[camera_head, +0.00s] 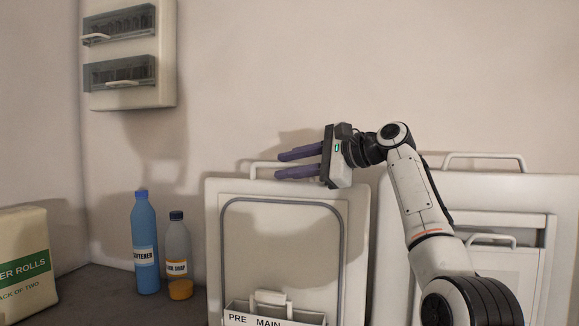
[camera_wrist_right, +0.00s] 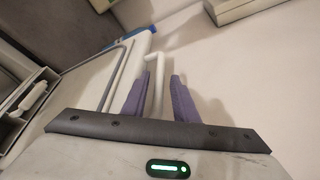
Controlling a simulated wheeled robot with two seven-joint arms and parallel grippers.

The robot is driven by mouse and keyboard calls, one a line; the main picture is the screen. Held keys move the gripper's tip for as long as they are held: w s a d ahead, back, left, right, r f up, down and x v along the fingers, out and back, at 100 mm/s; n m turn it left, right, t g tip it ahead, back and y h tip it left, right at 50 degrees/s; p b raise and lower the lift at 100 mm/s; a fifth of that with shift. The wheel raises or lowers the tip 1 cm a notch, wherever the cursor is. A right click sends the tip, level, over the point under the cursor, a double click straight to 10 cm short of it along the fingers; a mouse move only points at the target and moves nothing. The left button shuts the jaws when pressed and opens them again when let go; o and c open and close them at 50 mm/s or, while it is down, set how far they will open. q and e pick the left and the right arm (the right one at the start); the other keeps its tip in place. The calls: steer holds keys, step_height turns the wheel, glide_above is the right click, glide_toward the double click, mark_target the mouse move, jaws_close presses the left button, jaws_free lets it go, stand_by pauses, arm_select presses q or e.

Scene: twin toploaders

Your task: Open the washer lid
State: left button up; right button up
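The washer lid (camera_head: 280,225) stands upright at the centre of the head view. Its inner face, with a grey seal and a tray marked PRE and MAIN, faces me. A white bar handle (camera_head: 252,170) is on its top edge. My right gripper (camera_head: 279,165) is at this top edge, fingers pointing left, spread apart. In the right wrist view, the white handle (camera_wrist_right: 155,72) shows between the purple fingers, with gaps beside it; I cannot tell if either finger touches it. My left gripper is not in view.
A second raised lid (camera_head: 557,205) with a handle stands at the right, partly behind my right arm. A blue bottle (camera_head: 145,240), a grey soap bottle (camera_head: 177,240) and a paper roll pack (camera_head: 25,265) stand at the left. A fuse box (camera_head: 165,60) hangs on the wall.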

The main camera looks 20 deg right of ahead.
steer(key=shift+f, duration=0.3)
